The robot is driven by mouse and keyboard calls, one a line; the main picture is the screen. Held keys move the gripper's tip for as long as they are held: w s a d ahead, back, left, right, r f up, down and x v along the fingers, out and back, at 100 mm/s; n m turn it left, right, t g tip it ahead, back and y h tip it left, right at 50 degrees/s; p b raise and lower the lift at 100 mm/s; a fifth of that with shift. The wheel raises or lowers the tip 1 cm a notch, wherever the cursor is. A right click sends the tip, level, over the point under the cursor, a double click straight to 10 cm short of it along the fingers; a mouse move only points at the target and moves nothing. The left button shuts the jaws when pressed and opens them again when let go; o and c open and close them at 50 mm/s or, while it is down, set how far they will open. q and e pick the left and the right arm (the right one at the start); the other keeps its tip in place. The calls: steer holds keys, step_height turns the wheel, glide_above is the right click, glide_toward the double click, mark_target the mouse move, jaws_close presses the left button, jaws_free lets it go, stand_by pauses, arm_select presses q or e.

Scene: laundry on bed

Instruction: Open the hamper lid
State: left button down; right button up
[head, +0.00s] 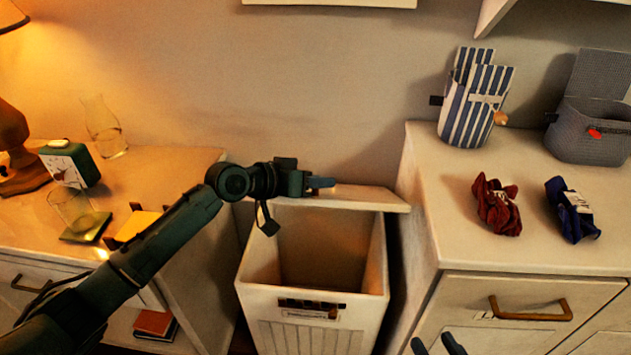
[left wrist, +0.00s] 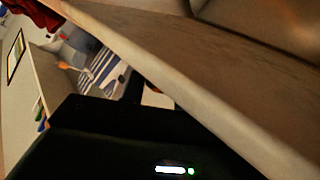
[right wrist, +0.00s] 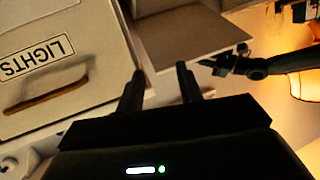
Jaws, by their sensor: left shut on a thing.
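The hamper (head: 310,312) is a pale bin with a slatted front, standing between the two cabinets. Its lid (head: 365,198) is raised at the back and shows nearly edge-on, with the dark inside of the bin visible below. My left gripper (head: 318,183) is shut on the lid near its upper edge. In the left wrist view the lid (left wrist: 190,75) runs diagonally close to the camera; the fingertips are hidden there. My right gripper (right wrist: 160,85) is open and empty, its two fingers apart. Its tips also show at the head view's bottom edge (head: 438,346).
The right cabinet (head: 425,220) carries a red cloth (head: 496,205), a blue cloth (head: 571,209), a striped holder (head: 474,105) and a grey basket (head: 590,133). The left cabinet holds a lamp (head: 12,150), a clock (head: 70,163) and glassware (head: 103,125).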

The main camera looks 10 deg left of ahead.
steer(key=shift+w+a, duration=0.1)
steer(key=shift+a, duration=0.05)
steer(key=shift+c, duration=1.4)
steer(key=w+a+n, duration=0.1)
steer(key=n, duration=0.2)
steer(key=w+a+r+n, duration=0.1)
steer(key=n, duration=0.2)
steer(key=w+a+n+y, duration=0.1)
steer(key=w+a+n, duration=0.1)
steer(key=n, duration=0.2)
steer(key=shift+r, duration=0.15)
jaws_close()
steer(key=w+a+r+n+h, duration=0.1)
steer(key=w+a+n+h, duration=0.1)
steer(key=w+n, duration=0.6)
steer(key=w+a+r+n+h, duration=0.1)
steer(key=w+a+n+h, duration=0.1)
steer(key=w+n, duration=0.6)
steer(key=shift+w+a+r+n+g+h, duration=0.25)
steer(key=shift+n+h, duration=0.45)
steer(key=shift+n, duration=3.1)
